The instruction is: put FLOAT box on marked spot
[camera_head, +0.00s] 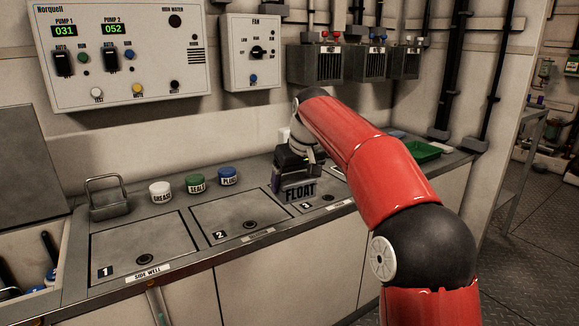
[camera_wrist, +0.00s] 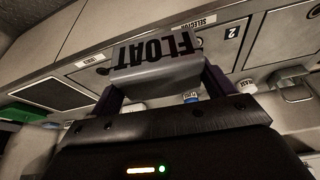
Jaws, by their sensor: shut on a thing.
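The grey FLOAT box (camera_head: 300,192), with dark lettering, is held in my gripper (camera_head: 297,180) above the counter near hatch 3 (camera_head: 331,205). In the wrist view the FLOAT box (camera_wrist: 158,76) sits between the two dark fingers of my gripper (camera_wrist: 160,88), which are shut on it. I cannot tell from these frames whether its underside touches the counter. A dark panel with a pale outline (camera_wrist: 52,93) shows at the left in the wrist view; I cannot tell if it is the marked spot. My arm hides part of the counter behind the box.
GREASE (camera_head: 160,191), SEALS (camera_head: 195,183) and PLUGS (camera_head: 228,176) jars stand along the counter back. A metal wire-handled holder (camera_head: 108,198) is at left. Hatches 1 (camera_head: 140,245) and 2 (camera_head: 243,216) are clear. A green tray (camera_head: 424,151) lies at the far right.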

